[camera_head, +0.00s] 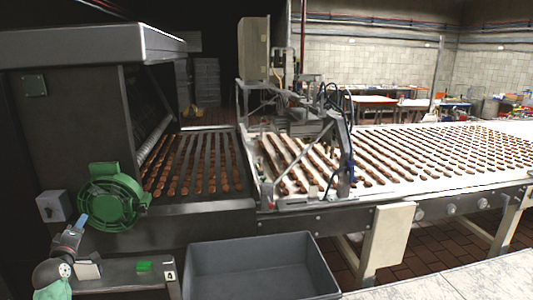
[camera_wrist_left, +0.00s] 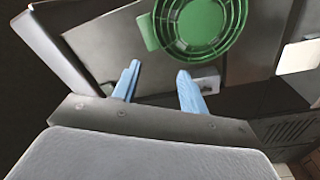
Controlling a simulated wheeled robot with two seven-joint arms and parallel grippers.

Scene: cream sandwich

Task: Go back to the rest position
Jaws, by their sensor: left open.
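My left gripper (camera_head: 72,238) is at the lower left in the head view, in front of the dark machine and below the green motor. In the left wrist view the two blue fingers of the left gripper (camera_wrist_left: 158,70) are spread apart with nothing between them. They point toward the machine's dark panel, with the green round motor (camera_wrist_left: 198,22) beyond. My right gripper is in neither view.
A grey empty crate (camera_head: 250,243) stands at the bottom centre. A green motor (camera_head: 112,198) and a grey switch box (camera_head: 53,206) project near my left gripper. A conveyor (camera_head: 390,188) with rows of brown biscuits runs right. A pale surface (camera_head: 480,283) fills the lower right.

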